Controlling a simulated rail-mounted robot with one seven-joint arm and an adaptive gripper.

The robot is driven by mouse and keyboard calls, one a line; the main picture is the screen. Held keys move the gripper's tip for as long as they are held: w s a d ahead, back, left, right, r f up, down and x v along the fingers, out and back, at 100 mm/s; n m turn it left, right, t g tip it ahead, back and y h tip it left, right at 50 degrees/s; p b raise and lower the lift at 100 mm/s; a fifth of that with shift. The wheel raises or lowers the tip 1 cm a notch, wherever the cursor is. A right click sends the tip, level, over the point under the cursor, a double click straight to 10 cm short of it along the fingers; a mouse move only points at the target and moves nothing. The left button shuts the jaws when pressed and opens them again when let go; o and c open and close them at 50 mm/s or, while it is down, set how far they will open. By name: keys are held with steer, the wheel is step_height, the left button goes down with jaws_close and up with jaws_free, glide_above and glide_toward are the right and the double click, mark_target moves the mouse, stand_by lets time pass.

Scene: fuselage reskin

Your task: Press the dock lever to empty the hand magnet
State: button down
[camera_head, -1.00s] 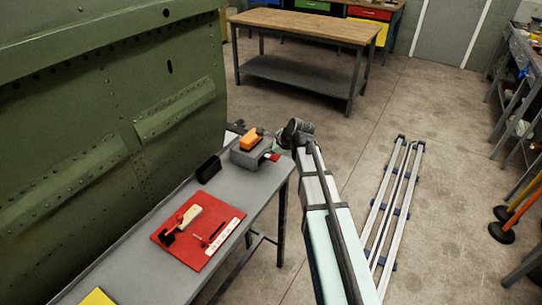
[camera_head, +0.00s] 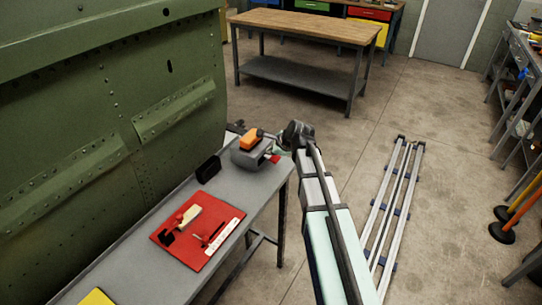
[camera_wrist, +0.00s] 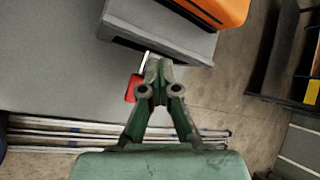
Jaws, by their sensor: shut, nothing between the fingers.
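The dock is a grey block (camera_head: 250,158) at the far end of the grey bench, and its underside edge shows in the wrist view (camera_wrist: 165,30). The orange hand magnet (camera_head: 250,141) sits on top of it, partly visible in the wrist view (camera_wrist: 222,8). The red dock lever (camera_head: 275,159) sticks out at the dock's right side. In the wrist view the red lever end (camera_wrist: 131,88) and a thin metal rod lie just left of my fingertips. My gripper (camera_wrist: 155,68) is shut and empty, close beside the lever; I cannot tell whether they touch.
A black block (camera_head: 208,169) stands beside the dock. A red mat (camera_head: 190,252) with tools lies nearer on the bench. The green fuselage panel (camera_head: 110,110) rises along the bench's left side. Metal rails (camera_head: 388,215) lie on the floor at the right.

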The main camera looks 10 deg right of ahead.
mark_target(270, 157)
steer(key=shift+f, duration=0.45)
stand_by(0.3)
steer(key=shift+r, duration=0.1)
stand_by(0.3)
steer(key=shift+r+p, duration=0.85)
steer(key=shift+r, duration=0.35)
steer(key=shift+w+r, duration=0.1)
steer(key=r+p, duration=0.1)
steer(key=r, duration=0.1)
steer(key=r+p, duration=0.2)
steer(key=r, duration=0.1)
steer(key=shift+w+a+p, duration=0.15)
steer(key=shift+a+p, duration=0.05)
steer(key=shift+p, duration=0.1)
steer(key=shift+f, duration=0.1)
